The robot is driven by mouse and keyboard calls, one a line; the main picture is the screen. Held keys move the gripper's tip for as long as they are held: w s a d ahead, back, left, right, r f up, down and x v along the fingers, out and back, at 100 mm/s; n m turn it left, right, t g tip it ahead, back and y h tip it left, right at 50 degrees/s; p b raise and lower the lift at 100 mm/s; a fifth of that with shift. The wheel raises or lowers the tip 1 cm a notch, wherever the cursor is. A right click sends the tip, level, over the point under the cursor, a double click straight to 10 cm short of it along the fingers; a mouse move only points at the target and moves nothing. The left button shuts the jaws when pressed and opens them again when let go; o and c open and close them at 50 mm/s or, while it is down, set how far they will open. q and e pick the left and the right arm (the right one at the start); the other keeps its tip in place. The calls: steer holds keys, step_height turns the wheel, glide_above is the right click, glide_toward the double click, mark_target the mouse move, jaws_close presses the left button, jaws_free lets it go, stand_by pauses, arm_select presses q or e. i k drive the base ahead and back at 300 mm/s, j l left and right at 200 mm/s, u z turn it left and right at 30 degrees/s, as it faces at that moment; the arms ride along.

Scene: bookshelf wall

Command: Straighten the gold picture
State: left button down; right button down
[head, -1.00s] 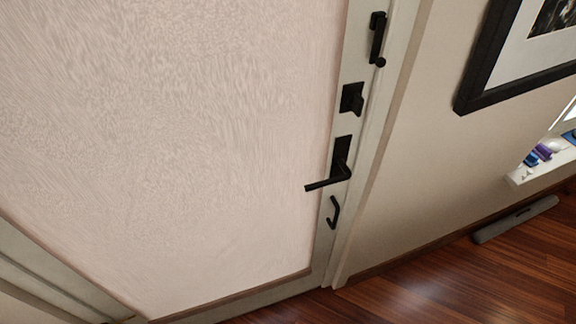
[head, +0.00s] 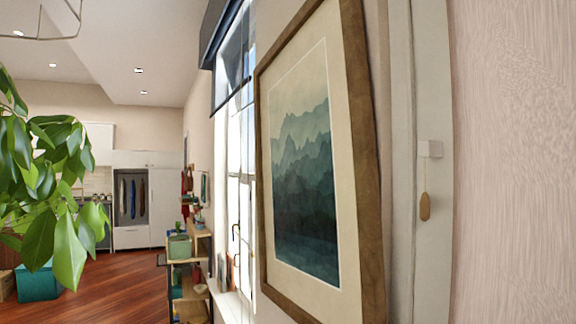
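A framed picture (head: 306,165) hangs on the wall in the right half of the head view, seen at a steep angle and close by. Its wide frame (head: 367,170) is gold-brown, with a cream mat around a print of blue-green misty mountains. The frame looks tilted in the view, but my head view is also angled, so I cannot tell exactly how far it is off level. Its lower edge is partly cut off by the bottom of the view. Neither of my grippers is in view.
A leafy plant (head: 55,190) stands at the left. A window (head: 235,150) with a dark blind is just left of the picture. A wooden shelf unit (head: 190,245) stands along that wall. The red-brown wood floor (head: 110,285) is open in the middle left.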

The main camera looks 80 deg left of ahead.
mark_target(319, 224)
steer(key=u, duration=2.55)
